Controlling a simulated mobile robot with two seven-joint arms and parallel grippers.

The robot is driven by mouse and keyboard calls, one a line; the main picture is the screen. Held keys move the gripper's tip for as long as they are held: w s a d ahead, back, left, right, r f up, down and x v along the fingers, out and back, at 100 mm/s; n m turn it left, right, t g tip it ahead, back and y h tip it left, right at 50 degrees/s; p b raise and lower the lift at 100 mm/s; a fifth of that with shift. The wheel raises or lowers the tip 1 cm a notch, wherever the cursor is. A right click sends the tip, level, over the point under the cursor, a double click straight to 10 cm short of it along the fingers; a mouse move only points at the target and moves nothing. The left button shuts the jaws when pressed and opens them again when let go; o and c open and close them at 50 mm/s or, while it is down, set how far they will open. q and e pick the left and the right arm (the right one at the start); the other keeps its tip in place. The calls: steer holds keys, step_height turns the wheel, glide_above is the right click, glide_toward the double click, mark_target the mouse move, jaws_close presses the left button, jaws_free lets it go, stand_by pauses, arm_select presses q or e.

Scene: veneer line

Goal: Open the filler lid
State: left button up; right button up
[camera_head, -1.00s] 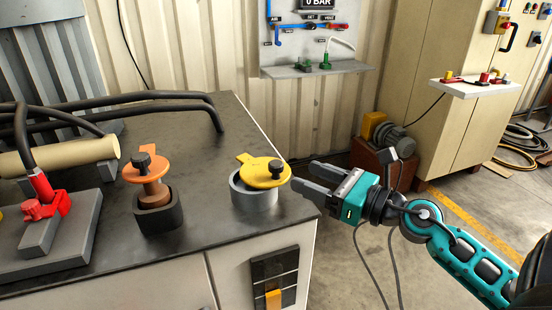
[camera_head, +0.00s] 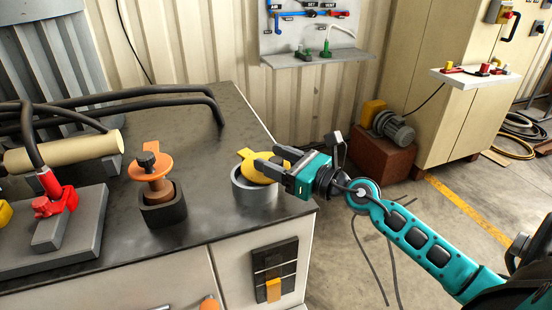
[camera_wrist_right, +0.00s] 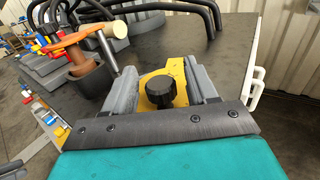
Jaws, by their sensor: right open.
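The yellow filler lid (camera_head: 246,160) lies on a grey round filler neck (camera_head: 255,197) near the right front corner of the dark bench top. Its black knob (camera_wrist_right: 163,92) shows in the right wrist view, between the two grey fingers. My right gripper (camera_head: 271,164) is open, with its fingers reaching over the lid from the right and hiding part of it. In the right wrist view the right gripper (camera_wrist_right: 163,88) has a finger on each side of the knob, with gaps left. I cannot tell whether a finger touches the lid. My left gripper is not in view.
A red clamp (camera_head: 56,198) on a grey block and thick black hoses lie further left.

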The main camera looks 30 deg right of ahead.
jaws_close()
stand_by(0.3)
